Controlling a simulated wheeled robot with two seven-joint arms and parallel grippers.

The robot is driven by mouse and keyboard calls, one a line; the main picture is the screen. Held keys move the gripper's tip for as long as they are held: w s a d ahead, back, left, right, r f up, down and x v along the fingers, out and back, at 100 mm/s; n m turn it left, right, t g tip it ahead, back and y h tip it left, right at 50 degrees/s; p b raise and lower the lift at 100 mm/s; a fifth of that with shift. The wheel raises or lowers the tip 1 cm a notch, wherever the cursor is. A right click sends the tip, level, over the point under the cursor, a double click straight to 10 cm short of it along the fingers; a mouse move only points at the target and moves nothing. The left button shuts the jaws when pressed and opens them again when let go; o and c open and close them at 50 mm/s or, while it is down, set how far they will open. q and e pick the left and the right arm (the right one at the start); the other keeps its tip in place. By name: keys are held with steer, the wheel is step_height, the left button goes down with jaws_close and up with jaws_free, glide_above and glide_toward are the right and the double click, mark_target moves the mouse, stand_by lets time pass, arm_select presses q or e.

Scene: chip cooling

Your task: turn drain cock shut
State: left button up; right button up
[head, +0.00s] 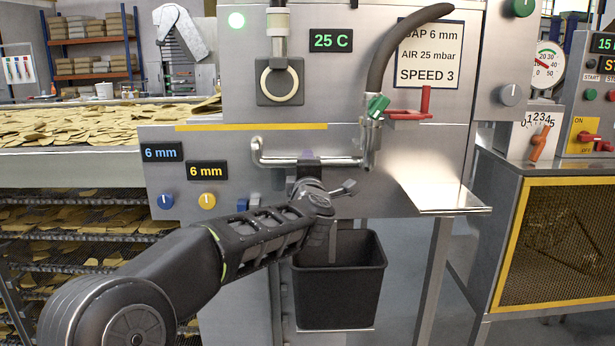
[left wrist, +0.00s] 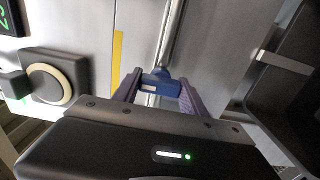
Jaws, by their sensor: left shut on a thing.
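My left gripper (head: 307,160) reaches up to the horizontal metal pipe on the front of the machine, above the black bin. In the left wrist view its two purple fingers (left wrist: 158,92) are shut on a blue drain cock (left wrist: 155,80) on the metal pipe (left wrist: 170,35). The blue handle lies across between the fingers. In the head view the cock is hidden behind my gripper and wrist. Which way the cock is turned cannot be told for sure. My right gripper is in neither view.
The black bin (head: 338,295) stands under the pipe. A conveyor of chips (head: 90,125) is at left.

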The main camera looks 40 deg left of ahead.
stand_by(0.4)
arm_select(q)
steer(key=o, duration=1.4)
steer(key=shift+c, duration=0.2)
steer(key=v, duration=0.7)
steer(key=shift+s+d+b, duration=0.25)
steer(key=shift+s+b, duration=0.05)
steer(key=shift+b, duration=0.15)
steer(key=shift+f, duration=0.1)
